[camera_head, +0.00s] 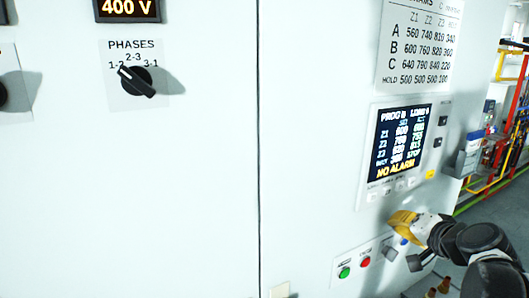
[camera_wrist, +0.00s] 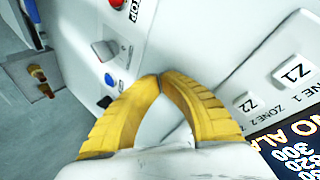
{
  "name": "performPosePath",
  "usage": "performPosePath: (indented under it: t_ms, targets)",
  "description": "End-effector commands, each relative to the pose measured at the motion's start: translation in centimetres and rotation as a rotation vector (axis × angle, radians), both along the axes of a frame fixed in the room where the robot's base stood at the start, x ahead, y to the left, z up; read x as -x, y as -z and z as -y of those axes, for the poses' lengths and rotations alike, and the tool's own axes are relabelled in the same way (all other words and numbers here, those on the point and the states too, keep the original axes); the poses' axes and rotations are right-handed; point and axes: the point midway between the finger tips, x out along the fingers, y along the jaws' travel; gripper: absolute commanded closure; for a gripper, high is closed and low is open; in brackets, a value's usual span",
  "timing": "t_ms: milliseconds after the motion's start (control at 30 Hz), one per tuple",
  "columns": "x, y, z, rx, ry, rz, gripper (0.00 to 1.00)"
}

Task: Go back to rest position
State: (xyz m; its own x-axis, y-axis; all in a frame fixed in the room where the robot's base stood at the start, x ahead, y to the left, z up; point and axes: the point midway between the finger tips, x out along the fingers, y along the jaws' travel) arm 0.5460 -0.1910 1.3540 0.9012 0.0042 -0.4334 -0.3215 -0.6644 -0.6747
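My gripper (camera_head: 401,222) has yellow fingers and is at the right of the head view, in front of the white cabinet, just below the display panel. In the wrist view, the fingertips of my gripper (camera_wrist: 160,77) meet and nothing shows between them. It is shut and empty. The tips are near the cabinet face, between the zone buttons and the lower switch plate. I cannot tell whether they touch it. My dark arm comes in from the lower right of the head view.
The display (camera_head: 402,141) reads NO ALARM. Below it, the switch plate has a green button (camera_head: 344,272), a red button (camera_head: 365,262) and a blue button (camera_wrist: 109,79). A PHASES knob (camera_head: 137,81) is at the left. Coloured pipes (camera_head: 510,130) stand beyond the cabinet at the right.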

Motion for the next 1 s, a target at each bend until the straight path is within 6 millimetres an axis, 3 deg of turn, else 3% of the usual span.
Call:
performPosePath:
  t_ms: [33, 200, 333, 400, 500, 667, 1000]
  targets:
    - [1.0, 3.7, -3.7, 0.043, -0.068, -0.05, 1.0]
    - [5.7, 11.0, -12.0, 0.211, -0.254, -0.21, 1.0]
    - [10.7, 17.5, -16.7, 0.368, -0.39, -0.325, 1.0]
    - [13.4, 20.6, -18.1, 0.457, -0.451, -0.378, 1.0]
    - [16.2, 23.7, -19.0, 0.561, -0.508, -0.43, 1.0]
    - [18.2, 25.5, -19.2, 0.646, -0.545, -0.467, 1.0]
    - [18.4, 25.6, -19.2, 0.652, -0.547, -0.469, 1.0]
